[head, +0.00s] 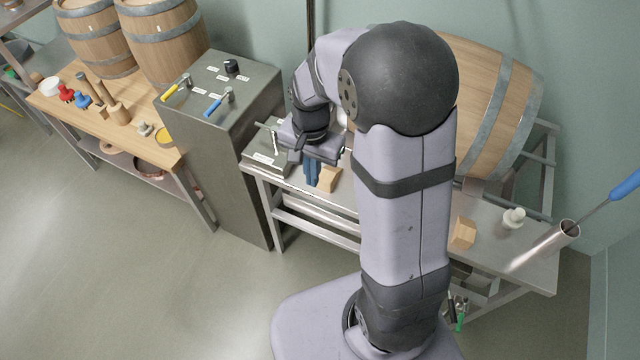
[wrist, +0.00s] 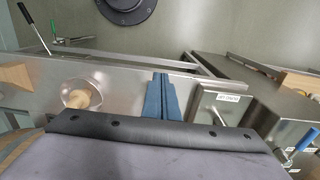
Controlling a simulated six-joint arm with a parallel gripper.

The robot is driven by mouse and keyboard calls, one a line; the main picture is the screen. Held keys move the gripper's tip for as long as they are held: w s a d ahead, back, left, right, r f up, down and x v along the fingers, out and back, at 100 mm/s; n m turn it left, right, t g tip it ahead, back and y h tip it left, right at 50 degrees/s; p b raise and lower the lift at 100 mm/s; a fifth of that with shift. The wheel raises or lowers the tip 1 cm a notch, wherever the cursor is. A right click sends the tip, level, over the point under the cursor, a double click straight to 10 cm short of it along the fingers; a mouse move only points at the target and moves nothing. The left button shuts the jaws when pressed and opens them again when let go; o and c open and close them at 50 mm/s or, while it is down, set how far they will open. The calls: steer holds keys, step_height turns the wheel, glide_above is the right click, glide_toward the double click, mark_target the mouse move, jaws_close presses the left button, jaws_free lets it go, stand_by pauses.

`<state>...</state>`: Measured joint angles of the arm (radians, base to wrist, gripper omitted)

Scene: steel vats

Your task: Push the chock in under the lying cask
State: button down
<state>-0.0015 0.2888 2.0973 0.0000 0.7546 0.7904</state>
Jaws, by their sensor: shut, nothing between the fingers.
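The lying cask (head: 500,105) rests on its side on the steel stand, partly hidden behind my arm. A second wooden block (head: 462,233) sits farther right on the bench. My gripper (head: 311,183) points down beside the left block with its blue fingers shut and empty. The shut fingers also show in the wrist view (wrist: 160,80). A wooden piece (wrist: 15,76) shows at that view's left edge.
A steel cabinet (head: 225,130) with levers stands left of the bench. A labelled steel box (head: 268,155) is left of my gripper. A pale knob-shaped object (head: 514,218) and a metal tube (head: 545,245) are at the right end. Bare bench top lies around the right block.

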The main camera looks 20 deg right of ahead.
mark_target(330, 174)
steer(key=f+p, duration=0.1)
steer(key=f, duration=0.2)
steer(key=w+d+f+p, duration=0.1)
steer(key=f, duration=0.2)
steer(key=w+d+f+p, duration=0.1)
steer(key=f, duration=0.2)
steer(key=shift+d+f, duration=0.1)
steer(key=shift+f, duration=0.25)
steer(key=shift+w+d+f, duration=0.1)
steer(key=shift+w+d, duration=0.25)
steer(key=shift+w, duration=0.05)
steer(key=shift+w+d, duration=0.15)
steer(key=shift+w, duration=0.05)
steer(key=w+d+b, duration=0.1)
steer(key=w+d, duration=0.6)
steer(key=shift+w+d, duration=0.3)
steer(key=shift+d, duration=0.05)
steer(key=shift+s+a, duration=0.1)
